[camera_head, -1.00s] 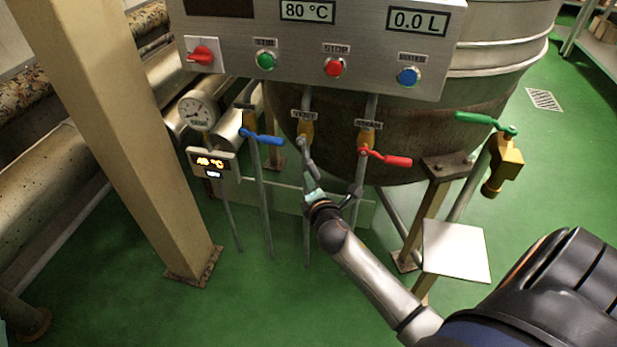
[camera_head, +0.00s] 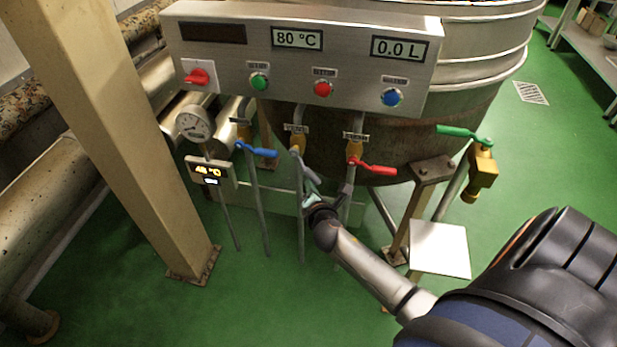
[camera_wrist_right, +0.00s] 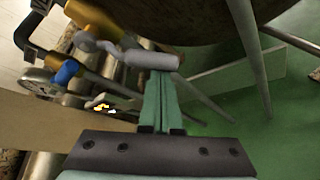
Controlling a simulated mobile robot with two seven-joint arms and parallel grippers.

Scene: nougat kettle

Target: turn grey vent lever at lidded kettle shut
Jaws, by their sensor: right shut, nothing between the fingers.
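The grey vent lever (camera_head: 301,160) sits on a brass valve (camera_head: 298,143) under the control panel, in front of the kettle (camera_head: 400,130). In the head view it hangs downward and slightly right. In the right wrist view the grey lever (camera_wrist_right: 140,58) runs sideways from its pivot, and the brass valve (camera_wrist_right: 95,18) is behind it. My right gripper (camera_head: 311,190) is at the lever's lower end, fingers shut and empty. In the wrist view its fingertips (camera_wrist_right: 160,78) meet the lever's free end; I cannot tell whether they touch. My left gripper is out of view.
A blue lever (camera_head: 257,150) is to the left and a red lever (camera_head: 373,167) close on the right. A green lever (camera_head: 465,133) is farther right. The control panel (camera_head: 350,65) overhangs the valves. A beige post (camera_head: 120,130) stands left; thin vertical pipes run below.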

